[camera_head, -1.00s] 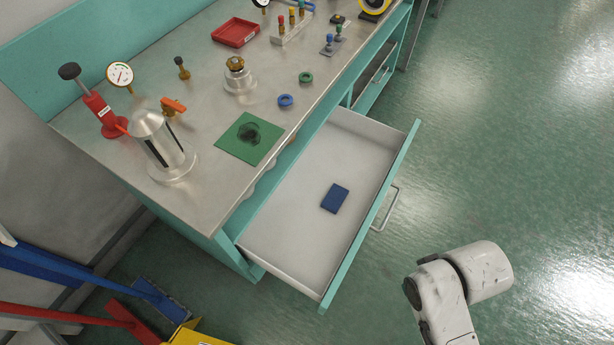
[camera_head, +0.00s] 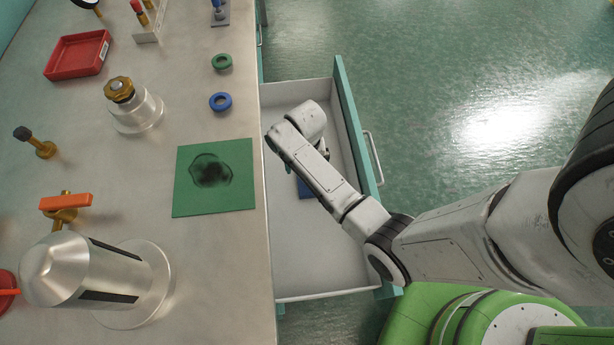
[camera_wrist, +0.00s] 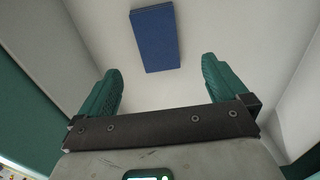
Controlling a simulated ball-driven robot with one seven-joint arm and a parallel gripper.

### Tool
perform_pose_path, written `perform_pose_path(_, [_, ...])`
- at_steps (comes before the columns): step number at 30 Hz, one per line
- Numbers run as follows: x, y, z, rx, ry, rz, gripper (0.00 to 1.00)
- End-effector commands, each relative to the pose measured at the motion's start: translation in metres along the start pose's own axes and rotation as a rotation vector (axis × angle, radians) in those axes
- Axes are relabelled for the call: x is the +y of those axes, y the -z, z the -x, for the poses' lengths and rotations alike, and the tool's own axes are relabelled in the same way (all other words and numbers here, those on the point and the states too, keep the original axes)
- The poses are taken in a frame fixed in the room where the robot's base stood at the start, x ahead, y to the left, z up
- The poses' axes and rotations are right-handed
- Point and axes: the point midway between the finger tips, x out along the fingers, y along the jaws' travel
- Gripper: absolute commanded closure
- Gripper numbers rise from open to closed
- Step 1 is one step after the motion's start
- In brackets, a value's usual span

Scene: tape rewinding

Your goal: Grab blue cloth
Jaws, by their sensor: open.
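The blue cloth (camera_wrist: 155,38) is a flat, folded rectangle lying on the white floor of the open drawer (camera_head: 310,265). In the head view only part of the blue cloth (camera_head: 304,189) shows beside my arm, which hides the rest. My gripper (camera_wrist: 162,82) is open and empty, with its two green fingers apart. In the wrist view the cloth lies beyond the fingertips, between their lines and a little left of the middle. The fingers do not touch it. In the head view my gripper is mostly hidden behind my wrist, over the drawer.
The drawer's teal front (camera_head: 355,135) with its handle (camera_head: 373,158) stands right of my wrist. The metal bench top (camera_head: 215,285) on the left holds a green mat (camera_head: 237,196), blue ring (camera_head: 220,102), green ring (camera_head: 222,62), red tray (camera_head: 78,54) and metal fixtures.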

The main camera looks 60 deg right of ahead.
Motion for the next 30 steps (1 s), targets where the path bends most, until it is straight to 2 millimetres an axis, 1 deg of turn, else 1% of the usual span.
perform_pose_path(1, [0.001,-0.001,-0.011,-0.004,-0.002,0.0,0.0])
perform_pose_path(6, [0.001,-0.001,-0.035,-0.002,-0.001,0.002,0.0])
perform_pose_path(13, [0.001,-0.001,-0.051,-0.002,-0.001,0.003,0.0])
perform_pose_path(18, [0.003,-0.001,-0.077,-0.003,-0.002,0.002,0.0])
perform_pose_path(21, [0.003,-0.001,-0.089,-0.002,-0.001,0.003,0.0])
perform_pose_path(25, [0.003,0.0,-0.095,0.0,0.0,0.004,0.0])
perform_pose_path(30, [0.003,-0.001,-0.095,0.0,0.0,0.004,0.0])
